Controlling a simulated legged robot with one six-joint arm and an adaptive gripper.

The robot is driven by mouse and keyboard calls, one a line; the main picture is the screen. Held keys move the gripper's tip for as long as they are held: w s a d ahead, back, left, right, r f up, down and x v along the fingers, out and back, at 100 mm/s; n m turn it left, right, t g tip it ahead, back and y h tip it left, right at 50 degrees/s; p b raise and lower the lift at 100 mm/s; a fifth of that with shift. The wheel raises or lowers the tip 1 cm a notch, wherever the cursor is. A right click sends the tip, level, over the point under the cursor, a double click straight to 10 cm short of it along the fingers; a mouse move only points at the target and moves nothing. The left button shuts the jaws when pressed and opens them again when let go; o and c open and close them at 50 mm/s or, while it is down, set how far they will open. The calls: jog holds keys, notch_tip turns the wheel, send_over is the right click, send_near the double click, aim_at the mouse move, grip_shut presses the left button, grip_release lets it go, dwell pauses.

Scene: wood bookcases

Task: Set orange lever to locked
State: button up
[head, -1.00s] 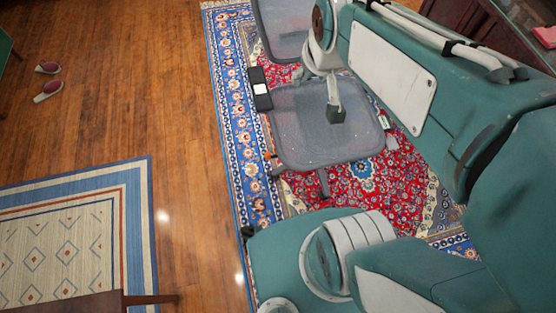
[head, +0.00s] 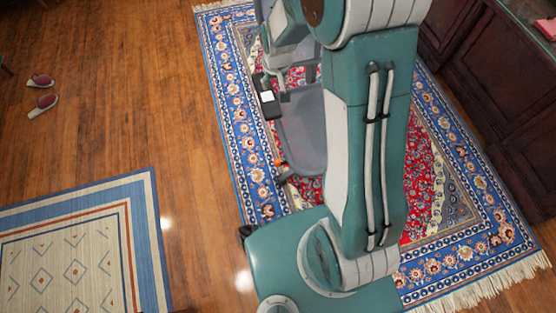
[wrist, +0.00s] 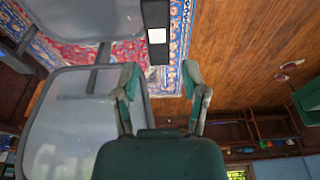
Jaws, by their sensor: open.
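The small orange lever (head: 279,162) shows in the head view at the left edge of a grey mesh office chair (head: 303,130), low beside the seat. It is too small to tell its setting. My gripper (wrist: 162,72) is open in the wrist view, with nothing between its green-and-grey fingers. The chair (wrist: 65,110) fills the left of that view, and a black block with a white label (wrist: 156,38) lies beyond the fingertips. I cannot make out the lever in the wrist view. In the head view my arm hides much of the chair.
The chair stands on a red and blue patterned rug (head: 240,130). Dark wooden cabinets (head: 500,90) stand at the right. A beige and blue rug (head: 80,250) and a pair of slippers (head: 41,93) lie at the left. The wooden floor (head: 140,110) between is clear.

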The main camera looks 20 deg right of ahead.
jog(key=a+x, duration=0.1)
jog(key=x, duration=0.8)
jog(key=g, duration=0.2)
send_over(277, 161)
notch_tip(277, 161, down, 25)
jog(key=shift+d+f, duration=0.1)
jog(key=shift+f, duration=0.45)
notch_tip(277, 161, down, 10)
grip_shut()
